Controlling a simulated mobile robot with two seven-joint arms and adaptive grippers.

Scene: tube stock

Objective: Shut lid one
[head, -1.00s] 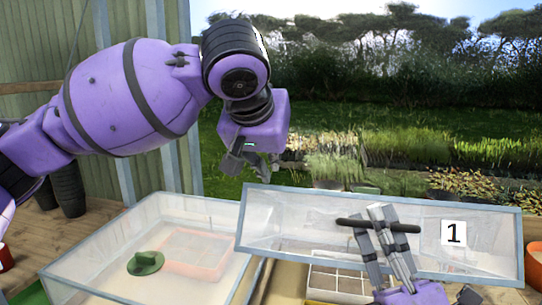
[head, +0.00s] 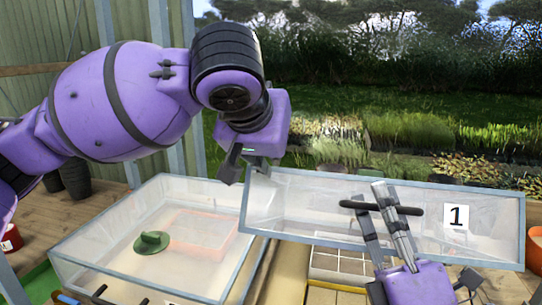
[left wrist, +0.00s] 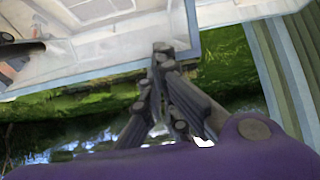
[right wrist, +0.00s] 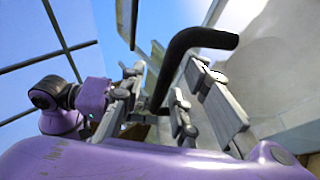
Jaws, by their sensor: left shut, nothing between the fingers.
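Lid one (head: 320,222) is a clear panel in a grey frame, labelled 1 (head: 456,216), standing tilted up in the head view. A black handle (head: 345,204) runs along it; it also shows in the right wrist view (right wrist: 205,40). My right gripper (head: 378,195) is at the handle, its fingers spread, with the bar passing between them in the right wrist view (right wrist: 168,80). I cannot tell whether they touch it. My left gripper (head: 236,165) is shut and empty near the lid's upper left corner. Its fingertips meet in the left wrist view (left wrist: 162,52).
A clear-walled box (head: 105,255) stands left of the lid, with a green hat (head: 152,242) and an orange tray (head: 215,232) showing through its top. A compartment tray (head: 335,265) lies below the lid. Plants stand behind on grass.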

